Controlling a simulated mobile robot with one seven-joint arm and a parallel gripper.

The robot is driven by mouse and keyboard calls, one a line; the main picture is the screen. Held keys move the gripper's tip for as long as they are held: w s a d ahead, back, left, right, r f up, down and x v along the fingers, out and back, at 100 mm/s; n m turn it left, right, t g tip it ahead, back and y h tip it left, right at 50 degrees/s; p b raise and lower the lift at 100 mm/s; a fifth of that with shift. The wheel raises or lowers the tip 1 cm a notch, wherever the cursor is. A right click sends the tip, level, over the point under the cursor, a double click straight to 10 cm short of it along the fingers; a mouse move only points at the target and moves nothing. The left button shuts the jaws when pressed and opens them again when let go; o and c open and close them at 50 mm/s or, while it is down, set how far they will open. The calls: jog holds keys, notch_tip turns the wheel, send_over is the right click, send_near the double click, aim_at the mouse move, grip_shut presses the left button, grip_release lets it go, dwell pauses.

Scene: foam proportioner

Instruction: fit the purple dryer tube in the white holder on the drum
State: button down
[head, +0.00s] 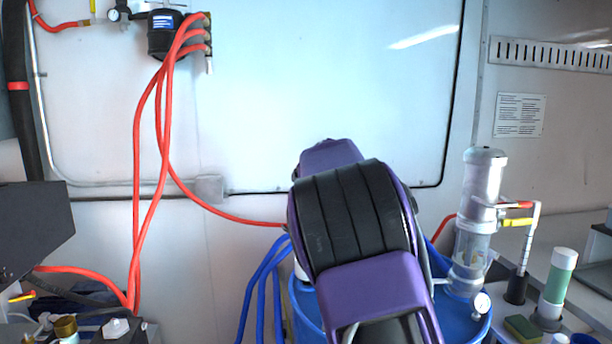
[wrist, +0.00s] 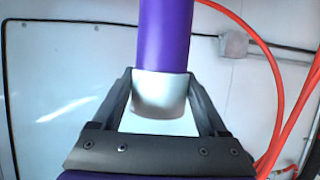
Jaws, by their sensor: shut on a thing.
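The purple dryer tube (wrist: 164,35) has a white end cap (wrist: 160,92) and runs up out of the top of the wrist view. My gripper (wrist: 160,80) is shut on it, with one dark finger on each side of the white end. In the head view my purple and black arm hides the gripper and the tube. The blue drum (head: 465,322) stands behind my arm, its middle covered. A small white edge (head: 300,269) shows at my arm's left side above the drum; I cannot tell whether it is the white holder.
A clear cylinder (head: 470,245) and a pressure gauge (head: 482,302) stand at the drum's right. A green-filled tube (head: 558,281) stands on the right counter. Red hoses (head: 138,200) hang at left, and blue hoses (head: 262,290) run left of the drum. A pale wall panel is behind.

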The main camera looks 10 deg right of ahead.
jog(key=shift+f, duration=2.75)
jog(key=shift+s+f+b, duration=0.1)
jog(key=shift+f+b, duration=0.5)
jog(key=shift+b, duration=0.4)
jog(key=shift+c, duration=0.9)
grip_release()
jog(key=shift+f, duration=0.1)
jog(key=v, duration=1.1)
